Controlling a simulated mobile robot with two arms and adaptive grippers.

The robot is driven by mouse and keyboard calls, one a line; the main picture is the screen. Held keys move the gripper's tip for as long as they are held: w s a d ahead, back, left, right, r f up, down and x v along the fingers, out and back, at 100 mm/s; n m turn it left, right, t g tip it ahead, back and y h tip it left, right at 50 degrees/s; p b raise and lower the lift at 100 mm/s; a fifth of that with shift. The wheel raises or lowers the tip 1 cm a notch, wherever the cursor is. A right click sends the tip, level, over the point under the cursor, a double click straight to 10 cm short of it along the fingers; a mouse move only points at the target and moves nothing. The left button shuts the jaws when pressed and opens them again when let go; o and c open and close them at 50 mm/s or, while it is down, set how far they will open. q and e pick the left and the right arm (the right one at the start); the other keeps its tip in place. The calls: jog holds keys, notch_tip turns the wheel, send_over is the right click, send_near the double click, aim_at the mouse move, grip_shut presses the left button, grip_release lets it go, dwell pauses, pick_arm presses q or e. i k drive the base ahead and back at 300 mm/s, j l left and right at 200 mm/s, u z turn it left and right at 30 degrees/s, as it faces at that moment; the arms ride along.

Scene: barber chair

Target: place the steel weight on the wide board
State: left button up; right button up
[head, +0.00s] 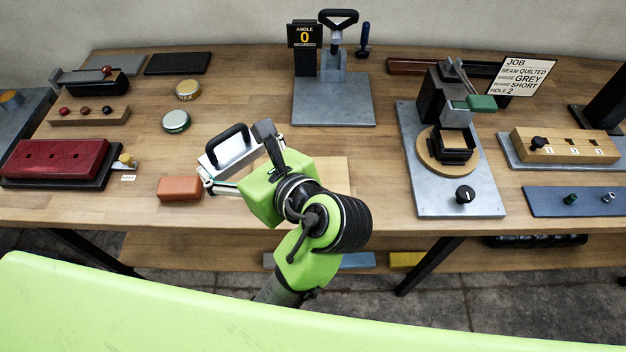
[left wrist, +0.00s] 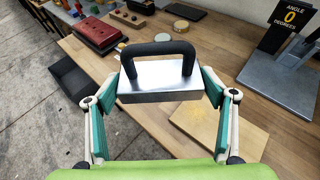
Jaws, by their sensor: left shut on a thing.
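The steel weight (head: 232,158), a bright metal block with a black handle on top, is between the fingers of my left gripper (head: 236,167). In the left wrist view the weight (left wrist: 160,82) is gripped at its two ends by the green-padded fingers (left wrist: 168,92), its handle upright. The wide board (head: 334,173) is a pale wooden panel lying on the table, partly hidden behind my left arm. In the left wrist view the board (left wrist: 232,128) lies below and to the right of the weight, partly covered by it. My right gripper is not in view.
An orange-brown block (head: 179,189) sits left of the weight. A red quilted pad (head: 55,160) is at far left, with two round tins (head: 176,121) behind. A steel angle stand (head: 333,100) is behind the board, and a grey fixture (head: 430,180) stands to the right.

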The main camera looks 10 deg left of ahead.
aim_at(335, 178)
jog(key=z, duration=1.25)
jog(key=k+j+z, duration=0.1)
jog(key=j, duration=0.35)
jog(key=k+j+z, duration=0.1)
jog(key=j, duration=0.35)
jog(key=k+j, duration=0.1)
jog(key=j, duration=0.3)
jog(key=k+j+z, duration=0.15)
jog(key=j, duration=0.3)
jog(key=i, duration=0.05)
